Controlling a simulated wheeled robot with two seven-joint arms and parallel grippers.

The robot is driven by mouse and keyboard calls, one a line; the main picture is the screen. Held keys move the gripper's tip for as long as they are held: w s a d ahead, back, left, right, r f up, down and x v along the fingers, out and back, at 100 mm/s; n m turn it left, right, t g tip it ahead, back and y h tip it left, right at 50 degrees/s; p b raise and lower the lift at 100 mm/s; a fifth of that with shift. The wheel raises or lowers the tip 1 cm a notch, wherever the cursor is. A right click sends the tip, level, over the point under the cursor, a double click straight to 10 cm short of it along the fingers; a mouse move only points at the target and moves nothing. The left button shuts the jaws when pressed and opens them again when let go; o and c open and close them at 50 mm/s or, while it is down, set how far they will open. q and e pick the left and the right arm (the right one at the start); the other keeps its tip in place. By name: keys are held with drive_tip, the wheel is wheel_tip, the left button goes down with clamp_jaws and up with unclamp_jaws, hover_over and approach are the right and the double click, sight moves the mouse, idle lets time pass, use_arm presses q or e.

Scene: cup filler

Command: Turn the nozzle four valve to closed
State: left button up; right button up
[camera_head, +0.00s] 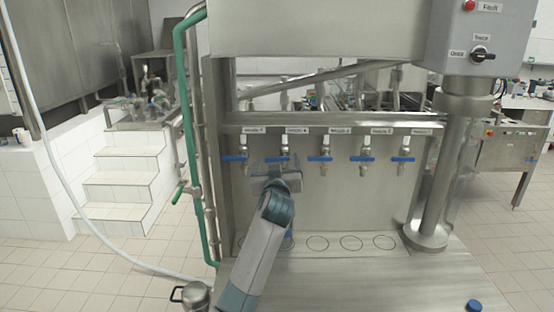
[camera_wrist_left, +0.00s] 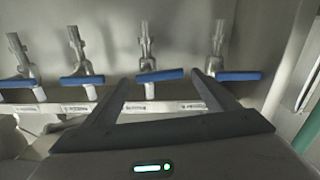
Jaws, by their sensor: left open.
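Several tap valves with blue handles hang in a row under the steel bar. Their small labels are too blurred to read surely. The second valve from the left, apparently nozzle four, has its blue handle lying crosswise, partly hidden behind my gripper in the head view. Its handle (camera_wrist_left: 160,75) shows clearly in the left wrist view, where the row appears upside down. My left gripper (camera_head: 276,166) is in front of this valve. In the wrist view, my left gripper (camera_wrist_left: 161,78) is open, with one finger on each side of this valve. Contact cannot be told. My right gripper is not in view.
Neighbouring blue handles (camera_head: 235,158) and (camera_head: 320,158) sit close on either side. A steel column (camera_head: 447,165) stands at the right. A steel counter (camera_head: 370,275) with ring marks lies below. A green pipe (camera_head: 184,90) runs down the left.

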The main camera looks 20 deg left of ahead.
use_arm(q)
drive_tip(key=shift+c, duration=0.6)
drive_tip(key=c, duration=0.9)
drive_tip(key=shift+r+m, duration=0.15)
drive_tip(key=shift+m, duration=0.65)
drive_tip(key=o, duration=1)
